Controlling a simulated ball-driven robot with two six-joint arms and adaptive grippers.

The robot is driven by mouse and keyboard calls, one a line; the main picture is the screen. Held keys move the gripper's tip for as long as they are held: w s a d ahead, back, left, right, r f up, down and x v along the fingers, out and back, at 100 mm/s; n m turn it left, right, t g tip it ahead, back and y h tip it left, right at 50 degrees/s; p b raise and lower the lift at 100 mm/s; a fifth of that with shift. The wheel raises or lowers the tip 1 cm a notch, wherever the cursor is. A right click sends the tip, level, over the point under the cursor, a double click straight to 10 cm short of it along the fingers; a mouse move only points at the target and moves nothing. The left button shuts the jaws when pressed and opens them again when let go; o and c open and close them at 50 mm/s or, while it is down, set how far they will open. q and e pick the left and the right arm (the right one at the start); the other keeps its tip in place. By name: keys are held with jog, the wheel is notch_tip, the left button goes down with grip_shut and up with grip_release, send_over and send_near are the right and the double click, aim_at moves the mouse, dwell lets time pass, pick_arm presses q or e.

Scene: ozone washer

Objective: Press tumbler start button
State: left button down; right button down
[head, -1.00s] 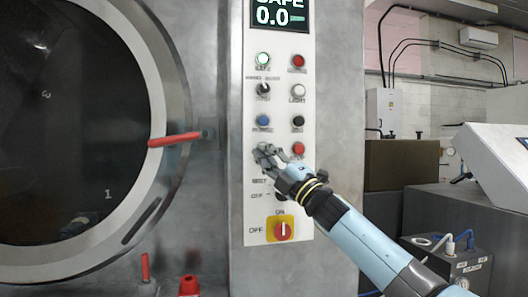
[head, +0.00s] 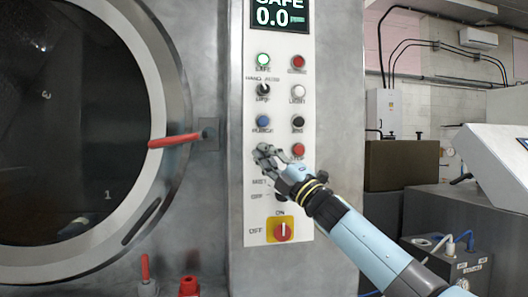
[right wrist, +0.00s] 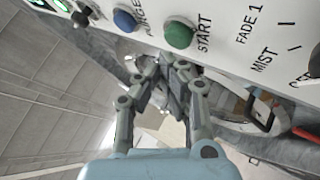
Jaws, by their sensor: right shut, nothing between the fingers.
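The green START button (right wrist: 179,34) sits on the white control panel (head: 282,180), with its label beside it in the right wrist view. In the head view the button is hidden behind my gripper. My right gripper (head: 264,153) is shut and empty in front of the panel, left of the red STOP button (head: 298,150). In the right wrist view the gripper's fingertips (right wrist: 177,72) show just below the START button. I cannot tell whether they touch it. My left gripper is not in view.
A blue button (head: 263,121) is above the gripper, and a yellow ON/OFF switch (head: 283,230) is below. The display (head: 280,16) reads SAFE 0.0. The round door (head: 75,120) with a red handle (head: 176,140) is left. A dark machine stands right.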

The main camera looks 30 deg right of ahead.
jog(key=shift+w+d, duration=0.1)
jog(key=shift+w, duration=0.35)
